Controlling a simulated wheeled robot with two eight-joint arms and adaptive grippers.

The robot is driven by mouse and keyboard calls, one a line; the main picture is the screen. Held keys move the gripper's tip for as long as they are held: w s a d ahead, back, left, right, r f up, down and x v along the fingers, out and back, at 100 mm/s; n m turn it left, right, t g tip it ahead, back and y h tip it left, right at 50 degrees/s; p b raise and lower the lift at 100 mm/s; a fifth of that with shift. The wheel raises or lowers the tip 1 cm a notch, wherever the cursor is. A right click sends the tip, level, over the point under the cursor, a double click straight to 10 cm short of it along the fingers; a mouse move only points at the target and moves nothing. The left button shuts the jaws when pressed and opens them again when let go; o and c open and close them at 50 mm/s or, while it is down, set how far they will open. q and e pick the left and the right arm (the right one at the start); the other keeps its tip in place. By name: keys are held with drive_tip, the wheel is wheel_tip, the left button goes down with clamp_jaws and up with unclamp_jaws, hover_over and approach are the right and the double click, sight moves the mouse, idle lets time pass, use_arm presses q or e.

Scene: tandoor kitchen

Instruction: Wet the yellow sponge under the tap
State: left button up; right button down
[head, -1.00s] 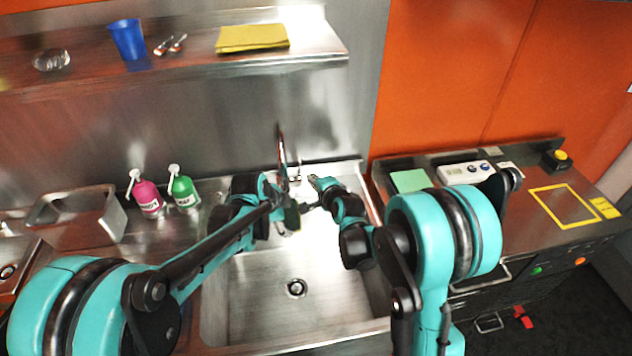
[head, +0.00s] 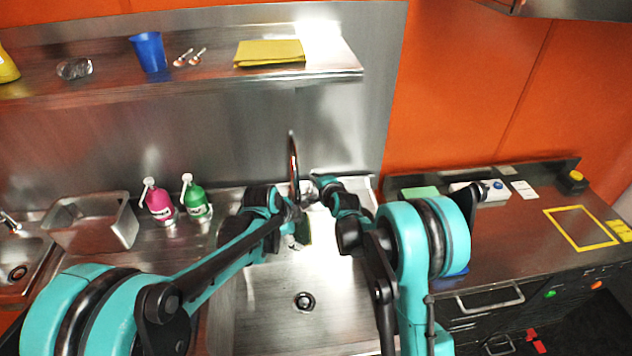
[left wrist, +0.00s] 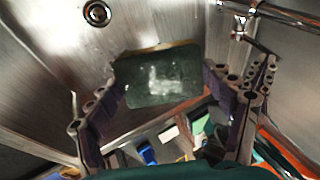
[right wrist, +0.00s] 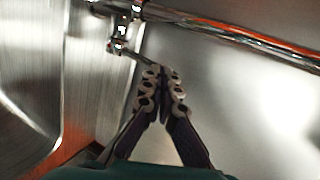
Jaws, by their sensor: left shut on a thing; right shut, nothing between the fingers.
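The yellow sponge (left wrist: 163,78) is between my left gripper's fingers (left wrist: 165,80). The left wrist view shows its dark green face with a pale patch and a thin yellow edge. In the head view the sponge (head: 304,232) hangs mostly hidden below my left gripper (head: 296,214), over the sink near the tap. The curved tap (head: 293,160) rises at the sink's back; its spout also shows in the left wrist view (left wrist: 285,16). My right gripper (right wrist: 163,72) is shut and empty, with its tips close to the tap's small lever (right wrist: 120,40); contact is unclear. No running water is discernible.
The steel sink (head: 265,310) has an open basin and a drain (head: 304,302). Pink (head: 158,203) and green (head: 195,200) soap bottles stand to its left. A shelf (head: 110,90) is above. The right counter (head: 490,245) holds a white control box (head: 480,192).

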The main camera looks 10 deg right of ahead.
use_arm(q)
drive_tip(key=shift+s, duration=0.15)
use_arm(e)
drive_tip(key=shift+w+r, duration=0.35)
drive_tip(key=shift+w, duration=0.5)
drive_tip(key=shift+s, duration=0.1)
use_arm(q)
drive_tip(key=shift+w+f, duration=0.1)
drive_tip(key=shift+w, duration=0.2)
drive_tip(key=shift+s, duration=0.15)
use_arm(e)
drive_tip(key=v, duration=1.3)
drive_tip(key=shift+s+d+f, duration=0.15)
drive_tip(key=shift+s+f, duration=0.05)
drive_tip(key=shift+s, duration=0.15)
use_arm(q)
drive_tip(key=shift+s+a, duration=0.8)
drive_tip(key=shift+s, duration=0.25)
drive_tip(key=shift+s+a, duration=0.8)
drive_tip(key=shift+s, duration=0.3)
drive_tip(key=shift+s+a, duration=0.8)
drive_tip(key=shift+s, duration=0.25)
use_arm(e)
drive_tip(key=shift+r, duration=0.15)
